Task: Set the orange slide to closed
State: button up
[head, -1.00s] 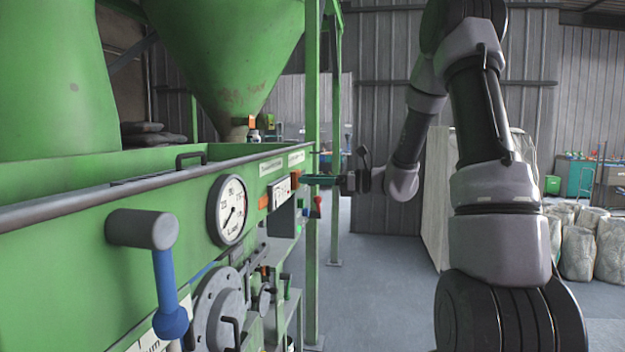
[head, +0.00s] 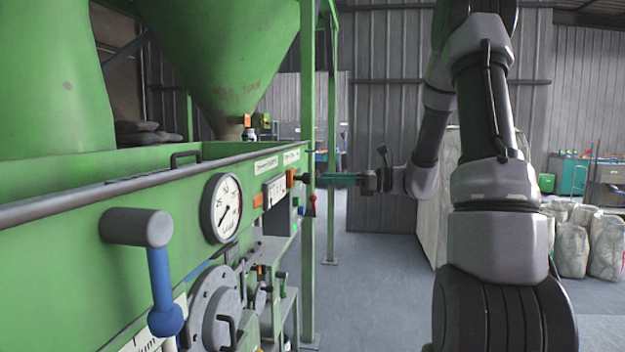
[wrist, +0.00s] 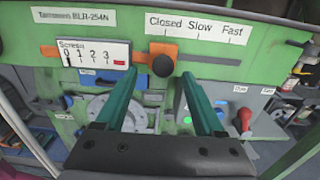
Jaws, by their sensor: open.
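The orange slide (wrist: 176,49) sits in a slot of the green panel in the wrist view, at the left end of a scale marked Closed, Slow, Fast. Its round dark knob (wrist: 163,66) appears just below the Closed label (wrist: 164,22). My gripper (wrist: 162,77) is open and empty. Its two green fingers frame the knob in the wrist view. In the head view the slide (head: 291,178) and knob are at the far end of the panel, and my gripper (head: 320,179) stands a little out from the knob, apart from it.
A Screen scale marked 0 to 3 (wrist: 92,54) is left of the slide. A red-handled lever (wrist: 243,116) is lower right. In the head view, a gauge (head: 222,208) and a blue-handled lever (head: 163,285) are nearer on the panel. A green post (head: 310,260) stands beside it.

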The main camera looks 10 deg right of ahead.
jog(key=shift+v, duration=2.2)
jog(key=s+a+n+g+h, duration=0.6)
jog(key=s+n, duration=0.3)
jog(key=s, duration=0.4)
jog(key=s+d+r+n+t+h, duration=0.4)
jog(key=s+r+n+t+h, duration=0.1)
jog(key=s+n+h, duration=0.3)
jog(key=shift+s+d+n+t+h, duration=0.3)
jog(key=shift+s+n+t, duration=0.4)
jog(key=shift+s, duration=0.1)
